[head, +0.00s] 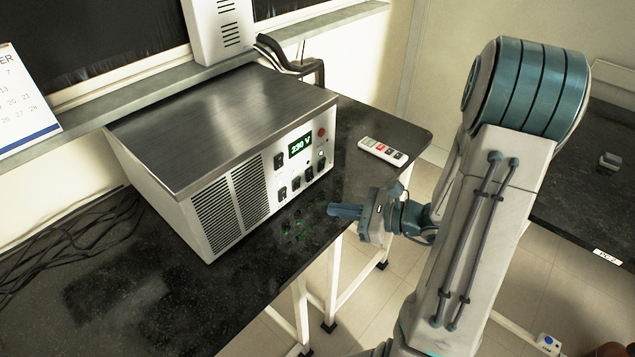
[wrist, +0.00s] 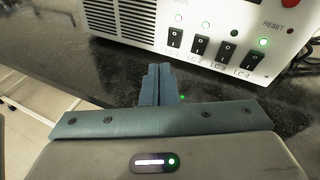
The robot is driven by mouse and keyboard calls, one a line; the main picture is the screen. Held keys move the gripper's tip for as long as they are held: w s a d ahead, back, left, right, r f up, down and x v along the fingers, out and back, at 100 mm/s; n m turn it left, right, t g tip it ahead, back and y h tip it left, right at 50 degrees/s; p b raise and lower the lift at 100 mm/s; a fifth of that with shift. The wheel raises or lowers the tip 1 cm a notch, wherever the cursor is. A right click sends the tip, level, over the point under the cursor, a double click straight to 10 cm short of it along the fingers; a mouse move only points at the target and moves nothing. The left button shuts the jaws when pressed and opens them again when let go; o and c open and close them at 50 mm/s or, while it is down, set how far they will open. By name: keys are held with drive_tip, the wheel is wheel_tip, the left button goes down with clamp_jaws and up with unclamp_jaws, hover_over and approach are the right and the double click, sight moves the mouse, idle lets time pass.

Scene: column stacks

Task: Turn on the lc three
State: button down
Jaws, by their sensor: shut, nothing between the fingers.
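The white power unit (head: 235,130) with a brushed metal top stands on the dark table, its display reading 230 V. In the wrist view its front panel shows a row of black rocker switches. The third from the left (wrist: 227,53) appears to be LC-3; the lamp above it (wrist: 233,33) looks dim. The lamp above the rightmost switch (wrist: 263,42) glows bright green. My gripper (head: 332,209) is shut and empty, in front of the panel and apart from it.
A white remote-like device (head: 383,151) lies on the table right of the unit. A red button (head: 321,132) sits on the panel. Black cables (head: 70,235) lie at the left. The dark table (head: 140,300) is clear in front. Another dark table (head: 590,200) stands at right.

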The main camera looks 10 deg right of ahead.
sight(311, 180)
drive_tip(key=w+d+f+m+t+h, duration=0.2)
drive_tip(key=d+f+m+t, duration=0.1)
drive_tip(key=d, duration=0.4)
drive_tip(key=m+t, duration=0.1)
drive_tip(key=m, duration=0.1)
drive_tip(key=shift+w+f+m+t+h, duration=0.2)
drive_tip(key=shift+w+m+t+h, duration=0.1)
drive_tip(key=shift+w+m+h, duration=0.1)
drive_tip(key=shift+a, duration=0.1)
drive_tip(key=p+x, duration=0.1)
drive_tip(key=x, duration=1.2)
drive_tip(key=shift+w+a, duration=0.3)
drive_tip(key=shift+w, duration=0.1)
drive_tip(key=shift+f, duration=0.2)
